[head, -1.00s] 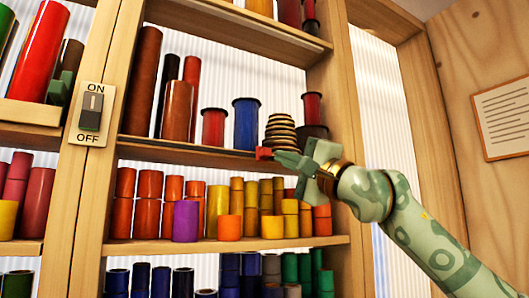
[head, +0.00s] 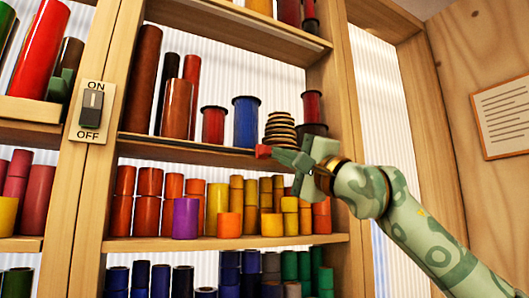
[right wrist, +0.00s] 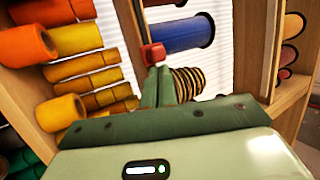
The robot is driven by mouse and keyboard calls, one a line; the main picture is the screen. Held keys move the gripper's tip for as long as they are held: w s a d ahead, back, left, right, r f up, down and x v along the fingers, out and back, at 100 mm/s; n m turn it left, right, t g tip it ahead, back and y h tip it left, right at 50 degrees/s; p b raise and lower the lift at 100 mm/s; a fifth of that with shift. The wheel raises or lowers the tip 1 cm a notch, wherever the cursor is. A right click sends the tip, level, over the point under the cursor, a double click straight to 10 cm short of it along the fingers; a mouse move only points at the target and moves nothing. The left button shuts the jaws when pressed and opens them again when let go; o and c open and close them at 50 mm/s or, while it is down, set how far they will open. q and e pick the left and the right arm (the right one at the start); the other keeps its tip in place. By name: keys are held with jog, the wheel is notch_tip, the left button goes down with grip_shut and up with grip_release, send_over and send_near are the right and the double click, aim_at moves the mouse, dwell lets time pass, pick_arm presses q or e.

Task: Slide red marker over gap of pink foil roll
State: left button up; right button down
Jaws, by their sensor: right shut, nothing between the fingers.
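The red marker (head: 263,152) is a small red block at the front edge of the middle shelf (head: 190,150), below the stack of striped discs. It also shows in the right wrist view (right wrist: 153,53). My right gripper (head: 278,156) is shut and empty, its fingertips at the marker's right side; whether they touch it I cannot tell. In the right wrist view the closed fingers (right wrist: 156,78) end just below the marker. Pinkish-red rolls (head: 17,175) stand at the far left; I cannot tell which roll is the pink one. My left gripper is not in view.
A blue spool (head: 245,122), a red spool (head: 213,125) and the striped discs (head: 280,130) stand on the shelf behind the marker. Orange, yellow and purple rolls fill the shelf below. An upright post with an ON/OFF switch (head: 91,108) stands left.

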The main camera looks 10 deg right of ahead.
aim_at(260, 153)
jog(key=shift+s+a+b, duration=0.35)
jog(key=shift+a+b, duration=0.25)
jog(key=shift+a, duration=0.25)
jog(key=shift+s+a+b, duration=0.35)
jog(key=shift+a+b, duration=0.25)
jog(key=shift+a, duration=0.2)
jog(key=shift+s+a+b, duration=0.35)
jog(key=shift+a+b, duration=0.25)
jog(key=shift+a, duration=0.25)
jog(key=shift+s+a, duration=0.15)
jog(key=shift+a, duration=0.3)
jog(key=shift+s+a+b, duration=0.1)
jog(key=shift+a+b, duration=0.05)
jog(key=shift+b, duration=0.2)
jog(key=shift+s+a+b, duration=0.25)
jog(key=shift+a+b, duration=0.05)
jog(key=shift+a, duration=0.35)
jog(key=shift+s+a+b, duration=0.3)
jog(key=shift+a+b, duration=0.05)
jog(key=shift+a, duration=0.3)
jog(key=shift+s+a+b, duration=0.25)
jog(key=shift+a+b, duration=0.05)
jog(key=shift+a, duration=0.35)
jog(key=shift+s+a+b, duration=0.2)
jog(key=shift+a, duration=0.35)
jog(key=shift+s+a+b, duration=0.2)
jog(key=shift+a, duration=0.35)
